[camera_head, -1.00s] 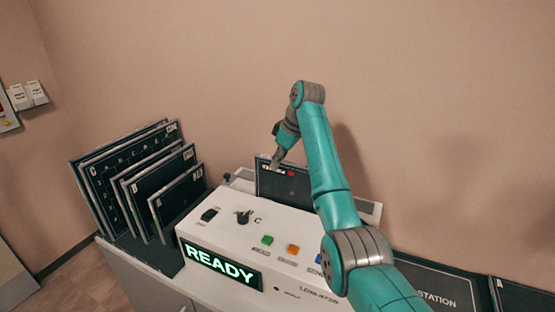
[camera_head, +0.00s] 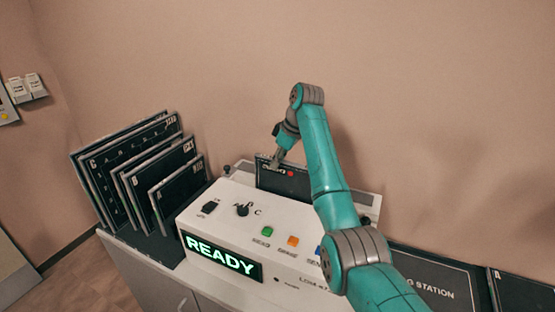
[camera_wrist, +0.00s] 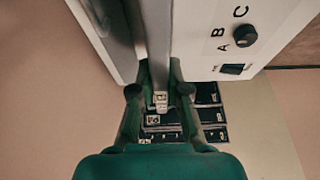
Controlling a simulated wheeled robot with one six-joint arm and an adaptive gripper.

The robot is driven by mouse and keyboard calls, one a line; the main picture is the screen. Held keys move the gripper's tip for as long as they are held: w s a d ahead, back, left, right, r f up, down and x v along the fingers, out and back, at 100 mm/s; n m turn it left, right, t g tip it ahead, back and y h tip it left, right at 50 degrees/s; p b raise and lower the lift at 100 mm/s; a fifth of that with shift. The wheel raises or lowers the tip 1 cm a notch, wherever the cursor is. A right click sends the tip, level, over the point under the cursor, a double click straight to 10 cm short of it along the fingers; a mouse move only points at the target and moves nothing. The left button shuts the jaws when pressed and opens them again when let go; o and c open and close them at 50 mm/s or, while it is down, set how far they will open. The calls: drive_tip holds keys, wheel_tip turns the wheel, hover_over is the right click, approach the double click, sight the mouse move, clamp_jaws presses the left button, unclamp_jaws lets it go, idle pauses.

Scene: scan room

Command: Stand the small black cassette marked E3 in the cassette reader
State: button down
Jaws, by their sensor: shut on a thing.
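A black cassette (camera_head: 271,182) with a pale label and a red dot stands upright at the back of the white cassette reader (camera_head: 222,215). Its lower edge is hidden behind the reader's top, so I cannot tell how far it sits in a slot. The marking on it is too small to read. My gripper (camera_head: 276,162) is shut on its upper left edge. In the wrist view, my gripper's fingers (camera_wrist: 159,92) close on both sides of the cassette (camera_wrist: 157,45), seen edge-on, and the reader (camera_wrist: 200,45) is beside it.
A rack of several black cassettes (camera_head: 178,197) stands left of the reader. The reader has a lit READY sign (camera_head: 222,258), a knob (camera_head: 242,210) and coloured buttons. A dark station mat (camera_head: 425,283) lies at right. The wall is close behind.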

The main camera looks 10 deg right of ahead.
drive_tip(key=shift+f, duration=0.25)
drive_tip(key=shift+f, duration=0.35)
drive_tip(key=shift+f, duration=0.25)
drive_tip(key=c, duration=1.1)
unclamp_jaws()
drive_tip(key=shift+v, duration=3.75)
